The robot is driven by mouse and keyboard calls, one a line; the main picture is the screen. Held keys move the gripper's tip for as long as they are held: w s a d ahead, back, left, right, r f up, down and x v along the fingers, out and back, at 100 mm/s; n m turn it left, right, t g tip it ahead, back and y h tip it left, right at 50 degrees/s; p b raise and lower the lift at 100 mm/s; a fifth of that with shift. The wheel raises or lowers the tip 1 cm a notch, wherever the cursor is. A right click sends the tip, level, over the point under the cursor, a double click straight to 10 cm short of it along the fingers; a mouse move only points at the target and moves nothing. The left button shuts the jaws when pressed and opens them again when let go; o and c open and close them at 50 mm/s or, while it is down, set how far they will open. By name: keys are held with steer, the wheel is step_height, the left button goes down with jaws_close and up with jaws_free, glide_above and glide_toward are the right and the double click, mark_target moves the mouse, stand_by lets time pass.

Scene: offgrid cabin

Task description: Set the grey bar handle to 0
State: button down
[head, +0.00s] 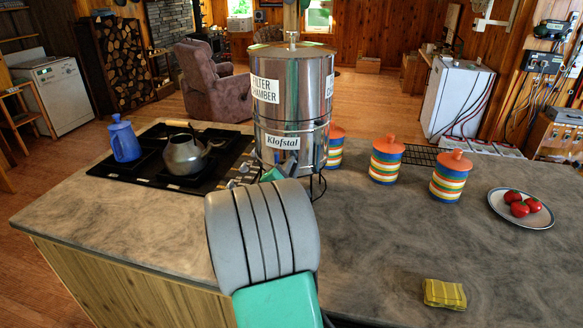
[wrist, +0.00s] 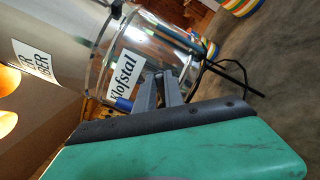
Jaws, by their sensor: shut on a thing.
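My gripper (wrist: 157,78) shows in the wrist view with its two grey fingers close together, low against the steel water filter (wrist: 135,50). In the head view the grey and green arm end hides most of the gripper at the foot of the filter (head: 292,95). The fingers are shut on the grey bar handle, which is small and mostly hidden between them. I cannot read its setting or see a 0 mark. The filter stands upright on the counter, labelled "Klofstal".
A black stove (head: 150,172) with a metal kettle (head: 185,155) and blue pot (head: 124,141) is at left. Striped jars (head: 386,160) stand to the right of the filter. A plate (head: 500,211) of tomatoes and a yellow sponge (head: 444,294) lie right. The front right counter is mostly clear.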

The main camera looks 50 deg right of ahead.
steer(key=shift+s+f, duration=0.1)
steer(key=shift+f, duration=0.1)
stand_by(0.3)
steer(key=f+m+b, duration=0.1)
steer(key=m+b, duration=0.1)
steer(key=b, duration=0.1)
steer(key=f+m+b, duration=0.1)
steer(key=m+b, duration=0.2)
steer(key=s+f+m+b, duration=0.1)
steer(key=m+b, duration=0.2)
steer(key=shift+d+f+b, duration=0.25)
steer(key=shift+b, duration=0.15)
steer(key=c, duration=1.7)
jaws_free()
steer(key=shift+r, duration=0.1)
steer(key=b+v, duration=0.1)
steer(key=v, duration=0.7)
steer(key=shift+s+d+b, duration=0.1)
steer(key=shift+b, duration=0.2)
